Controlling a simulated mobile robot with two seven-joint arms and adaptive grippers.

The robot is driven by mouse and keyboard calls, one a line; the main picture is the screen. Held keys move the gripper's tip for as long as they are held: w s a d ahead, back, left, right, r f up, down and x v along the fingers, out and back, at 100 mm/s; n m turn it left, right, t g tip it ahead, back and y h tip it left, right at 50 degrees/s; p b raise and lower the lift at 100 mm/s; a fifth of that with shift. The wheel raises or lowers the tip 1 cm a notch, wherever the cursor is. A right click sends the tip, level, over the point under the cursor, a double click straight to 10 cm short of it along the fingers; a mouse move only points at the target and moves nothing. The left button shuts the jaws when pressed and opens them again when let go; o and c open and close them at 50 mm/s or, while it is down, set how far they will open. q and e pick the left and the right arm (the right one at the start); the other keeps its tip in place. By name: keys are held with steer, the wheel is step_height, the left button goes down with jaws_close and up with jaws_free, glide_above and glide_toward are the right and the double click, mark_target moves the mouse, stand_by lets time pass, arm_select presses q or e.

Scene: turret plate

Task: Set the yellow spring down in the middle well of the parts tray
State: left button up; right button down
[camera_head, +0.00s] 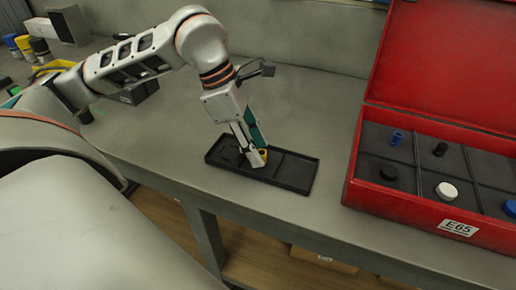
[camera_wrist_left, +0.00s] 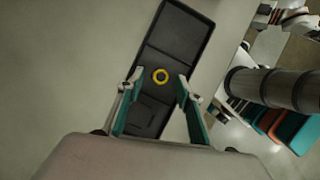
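The black parts tray (camera_head: 299,174) lies on the grey bench, with three wells in a row. The yellow spring (camera_head: 264,153) is at the middle well; in the left wrist view it shows end-on as a yellow ring (camera_wrist_left: 160,76). My left gripper (camera_head: 257,160) points down into the tray around the spring. In the left wrist view its fingers (camera_wrist_left: 159,80) stand apart, with a gap on each side of the spring. The spring's foot is hidden. Part of a white arm of mine shows at the upper right there, too small to read its gripper.
A red open case (camera_head: 350,192) with compartments holding small blue, black and white parts stands right of the tray. The bench's front edge runs close before the tray.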

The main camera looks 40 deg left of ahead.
arm_select(q)
steer(key=v, duration=1.1)
steer(key=shift+s+f, duration=0.1)
steer(key=shift+f, duration=0.05)
